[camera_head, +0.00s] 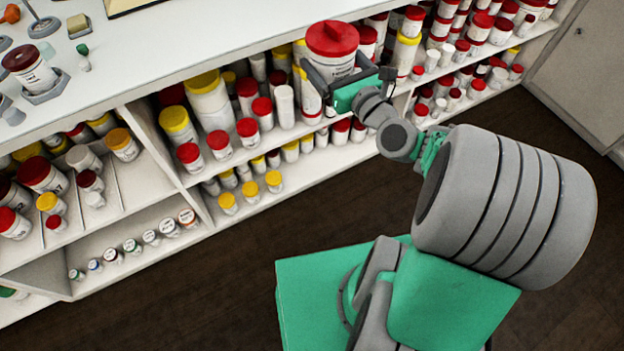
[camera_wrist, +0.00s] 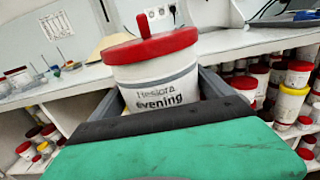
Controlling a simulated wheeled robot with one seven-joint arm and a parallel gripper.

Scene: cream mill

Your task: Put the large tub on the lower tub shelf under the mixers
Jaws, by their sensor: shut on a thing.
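The large tub (camera_head: 331,64) is white with a red lid that has a raised red handle. My gripper (camera_head: 335,80) is shut on it, with a dark finger on each side of its body. In the wrist view the large tub (camera_wrist: 158,72) stands nearly upright between the fingers, and its label reads "evening". In the head view it is in front of the shelf unit, near the countertop edge. I cannot tell whether it touches anything. The shelf below the countertop (camera_head: 232,160) holds rows of tubs with red, yellow and white lids. A lower shelf (camera_head: 290,187) is beneath it.
The white countertop (camera_head: 160,60) carries a dark-lidded jar (camera_head: 30,68) and small items at left. Tubs crowd the upper shelf on both sides of my gripper. The lower shelf has bare front room. Dark floor (camera_head: 330,195) lies open before the unit. A pale cabinet (camera_head: 590,75) stands at right.

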